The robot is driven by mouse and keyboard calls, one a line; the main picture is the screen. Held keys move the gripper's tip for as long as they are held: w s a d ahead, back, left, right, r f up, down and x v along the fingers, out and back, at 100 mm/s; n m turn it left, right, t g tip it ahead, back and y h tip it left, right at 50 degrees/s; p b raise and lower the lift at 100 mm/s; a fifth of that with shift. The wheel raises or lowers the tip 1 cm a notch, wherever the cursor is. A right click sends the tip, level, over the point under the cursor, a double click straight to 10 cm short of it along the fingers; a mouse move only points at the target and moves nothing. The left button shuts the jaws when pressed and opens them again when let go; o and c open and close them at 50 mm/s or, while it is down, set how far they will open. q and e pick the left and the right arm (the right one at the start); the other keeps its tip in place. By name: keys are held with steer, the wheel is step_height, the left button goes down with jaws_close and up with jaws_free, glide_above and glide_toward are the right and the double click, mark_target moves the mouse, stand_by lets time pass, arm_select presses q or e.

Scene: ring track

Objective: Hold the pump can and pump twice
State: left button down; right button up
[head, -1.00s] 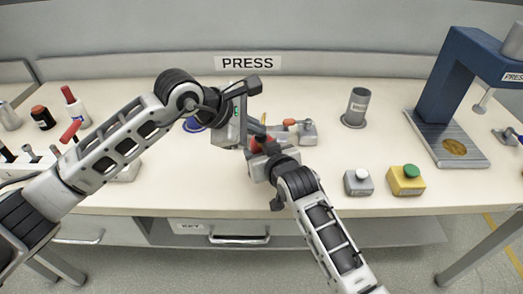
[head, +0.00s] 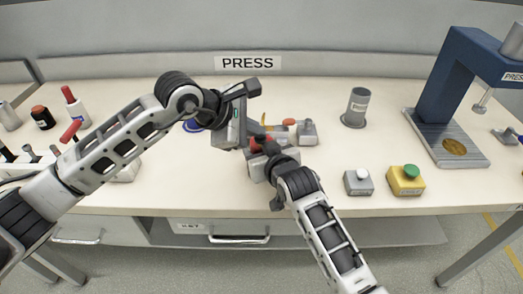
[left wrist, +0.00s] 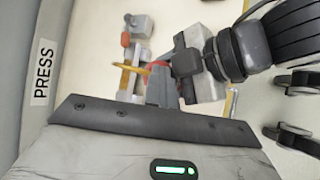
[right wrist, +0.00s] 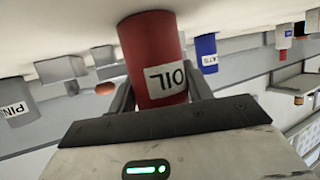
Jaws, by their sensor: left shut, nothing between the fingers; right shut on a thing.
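The red pump can (head: 262,141), labelled OIL, is mostly hidden behind my grippers in the head view. It shows large in the right wrist view (right wrist: 153,50). My right gripper (head: 262,151) is shut around its body, with a finger on each side. I cannot tell whether its base touches the table. My left gripper (head: 255,130) is shut and empty, close above the can's top. In the left wrist view its fingertips (left wrist: 160,80) overlap a red edge of the can (left wrist: 159,65). The pump top is hidden, and contact is unclear.
A grey fixture with an orange handle (head: 305,131) stands just right of the can. Behind it is a grey PIN cylinder (head: 357,105). Grey (head: 358,181) and yellow (head: 406,181) button boxes and a blue press (head: 460,75) stand further right.

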arm_select(q)
steer(key=shift+a+f, duration=0.1)
steer(key=shift+f, duration=0.1)
steer(key=shift+r, duration=3.2)
arm_select(e)
steer(key=o, duration=1.1)
steer(key=shift+o, duration=0.2)
